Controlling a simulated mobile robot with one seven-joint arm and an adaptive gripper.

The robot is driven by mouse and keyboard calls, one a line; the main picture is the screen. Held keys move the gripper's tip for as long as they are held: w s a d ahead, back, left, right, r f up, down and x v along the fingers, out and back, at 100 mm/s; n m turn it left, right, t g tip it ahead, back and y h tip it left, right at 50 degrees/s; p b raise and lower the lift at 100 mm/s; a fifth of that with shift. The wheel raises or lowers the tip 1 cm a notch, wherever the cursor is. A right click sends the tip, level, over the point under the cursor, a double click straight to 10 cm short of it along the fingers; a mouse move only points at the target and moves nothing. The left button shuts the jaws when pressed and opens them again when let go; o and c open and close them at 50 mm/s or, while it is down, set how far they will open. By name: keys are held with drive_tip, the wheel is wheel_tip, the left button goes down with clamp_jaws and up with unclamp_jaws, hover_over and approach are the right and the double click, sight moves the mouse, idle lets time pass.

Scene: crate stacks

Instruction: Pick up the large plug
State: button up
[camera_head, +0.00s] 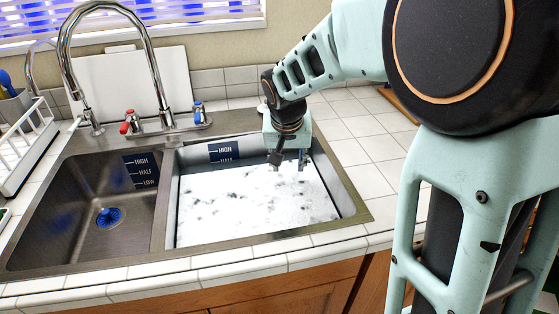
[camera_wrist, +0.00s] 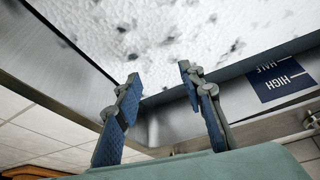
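My gripper (camera_head: 288,160) is over the back right part of the right basin, pointing down above the white foam. In the wrist view my gripper (camera_wrist: 158,74) has its two blue-padded fingers apart with nothing between them. No large plug can be made out for certain. A round blue piece (camera_head: 109,217) sits at the drain in the floor of the left basin; I cannot tell whether it is a plug or only the drain. The floor of the right basin is hidden under the foam (camera_head: 250,212).
The right basin (camera_head: 352,205) has steel walls and a HIGH/HALF label (camera_head: 223,151). A tall faucet (camera_head: 155,75) with a red handle (camera_head: 125,128) and a blue handle (camera_head: 198,106) stands behind. A white rack (camera_head: 30,150) is at left.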

drive_tip(key=w+a+f, duration=0.1)
drive_tip(key=a+f, duration=0.1)
drive_tip(key=b, duration=0.1)
approach(281, 185)
drive_tip(key=x, duration=0.2)
drive_tip(key=shift+w+f, duration=0.2)
drive_tip(key=shift+f, duration=0.15)
drive_tip(key=b+x, duration=0.1)
drive_tip(key=x, duration=0.4)
drive_tip(key=shift+d+f, duration=0.1)
drive_tip(key=shift+f, duration=0.35)
drive_tip(key=shift+r, duration=0.1)
clamp_jaws()
